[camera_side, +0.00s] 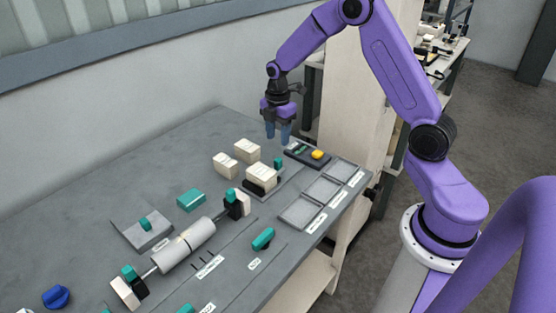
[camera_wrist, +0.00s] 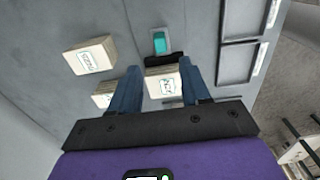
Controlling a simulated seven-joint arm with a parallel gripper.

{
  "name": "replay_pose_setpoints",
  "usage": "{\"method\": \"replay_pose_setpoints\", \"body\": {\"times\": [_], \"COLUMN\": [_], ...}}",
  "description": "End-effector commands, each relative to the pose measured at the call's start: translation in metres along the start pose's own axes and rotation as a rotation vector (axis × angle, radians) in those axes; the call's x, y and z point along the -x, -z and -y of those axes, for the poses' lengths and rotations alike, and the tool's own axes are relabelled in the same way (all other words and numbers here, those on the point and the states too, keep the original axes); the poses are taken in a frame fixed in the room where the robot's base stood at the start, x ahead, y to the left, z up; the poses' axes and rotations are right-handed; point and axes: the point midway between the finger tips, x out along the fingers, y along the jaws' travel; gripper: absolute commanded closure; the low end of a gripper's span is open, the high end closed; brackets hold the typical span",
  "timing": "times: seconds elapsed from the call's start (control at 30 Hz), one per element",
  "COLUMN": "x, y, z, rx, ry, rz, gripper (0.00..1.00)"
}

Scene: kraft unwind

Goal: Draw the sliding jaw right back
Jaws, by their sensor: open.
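A small grey fixture (camera_side: 284,182) lies near the table's back right. A cream block (camera_side: 261,174) with a label sits on it against a low black piece (camera_side: 254,187). An upright teal tab (camera_side: 279,163) stands behind the block and seems to belong to the sliding jaw. My gripper (camera_side: 278,133) is open and empty, pointing down above and behind the tab, clear of everything. In the wrist view, the cream block (camera_wrist: 162,84) shows between my blue fingers (camera_wrist: 161,72), with a black bar (camera_wrist: 165,60) and a teal piece (camera_wrist: 159,42) beyond it. The jaw's travel is hidden.
Two loose cream blocks (camera_side: 225,165) (camera_side: 247,150) stand left of the fixture. A dark panel with a yellow button (camera_side: 317,154) and several grey trays (camera_side: 300,213) lie to the right. A pale roll (camera_side: 185,245) on a shaft lies in front. Free table lies at the back left.

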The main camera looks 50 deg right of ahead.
Motion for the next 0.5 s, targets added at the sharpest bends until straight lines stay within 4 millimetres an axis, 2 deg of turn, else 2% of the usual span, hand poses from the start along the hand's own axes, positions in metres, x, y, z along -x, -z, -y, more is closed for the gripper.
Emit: {"method": "replay_pose_setpoints", "body": {"times": [0.03, 0.3, 0.5], "x": [-0.011, -0.06, -0.086], "y": [0.0, 0.0, 0.0], "z": [0.002, 0.001, 0.0], "rx": [-0.001, 0.0, 0.0], "ry": [0.006, 0.004, 0.001], "rz": [0.0, 0.0, 0.0], "gripper": [0.53, 0.53, 0.53]}}
